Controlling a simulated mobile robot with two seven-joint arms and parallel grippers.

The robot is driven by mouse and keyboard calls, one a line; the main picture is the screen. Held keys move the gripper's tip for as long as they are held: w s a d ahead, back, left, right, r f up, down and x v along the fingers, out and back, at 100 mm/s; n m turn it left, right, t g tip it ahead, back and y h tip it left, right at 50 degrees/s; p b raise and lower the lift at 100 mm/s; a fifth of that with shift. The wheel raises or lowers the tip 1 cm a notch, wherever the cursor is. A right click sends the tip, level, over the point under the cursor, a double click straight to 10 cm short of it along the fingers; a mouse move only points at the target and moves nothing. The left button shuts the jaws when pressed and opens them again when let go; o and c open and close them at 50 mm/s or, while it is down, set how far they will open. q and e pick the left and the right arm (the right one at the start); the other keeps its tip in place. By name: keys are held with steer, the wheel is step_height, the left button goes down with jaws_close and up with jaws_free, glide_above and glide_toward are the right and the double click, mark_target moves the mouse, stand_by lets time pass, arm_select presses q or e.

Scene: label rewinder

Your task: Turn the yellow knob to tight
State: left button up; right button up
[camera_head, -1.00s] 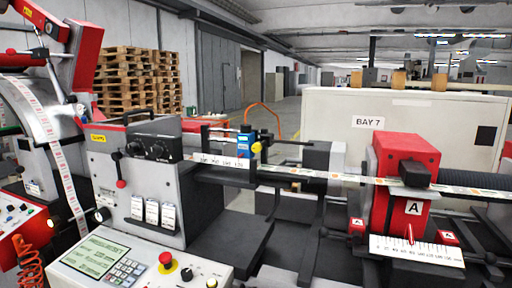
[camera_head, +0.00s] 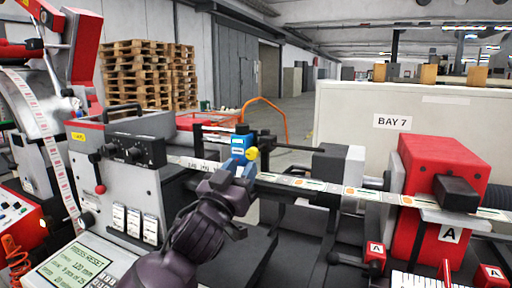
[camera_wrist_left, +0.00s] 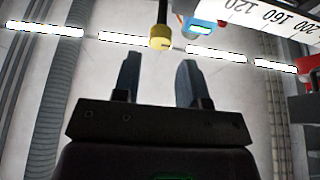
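The yellow knob (camera_head: 252,153) sits at the side of a blue block (camera_head: 239,143) on the bar above the label web. In the left wrist view the yellow knob (camera_wrist_left: 160,43) hangs at the end of a dark shaft, just beyond the fingertips and between their lines. My left gripper (camera_head: 241,169) has come up just below the knob. In the left wrist view its two fingers (camera_wrist_left: 157,62) stand apart with nothing between them. I cannot tell whether a finger touches the knob. My right gripper is in neither view.
A white scale strip (camera_wrist_left: 262,18) lies beside the knob. The label web (camera_head: 310,184) runs right to the red box marked A (camera_head: 430,165). The grey control box (camera_head: 128,180) stands left of my arm. A panel marked BAY 7 (camera_head: 355,125) stands behind.

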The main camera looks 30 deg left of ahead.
mark_target(250, 156)
arm_select(q)
steer(key=x, duration=0.6)
steer(key=shift+w+p, duration=0.3)
steer(key=shift+w, duration=0.05)
steer(key=shift+w+r, duration=0.2)
steer(key=shift+w, duration=0.4)
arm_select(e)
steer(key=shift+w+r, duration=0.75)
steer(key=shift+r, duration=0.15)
arm_select(q)
steer(key=shift+c, duration=0.2)
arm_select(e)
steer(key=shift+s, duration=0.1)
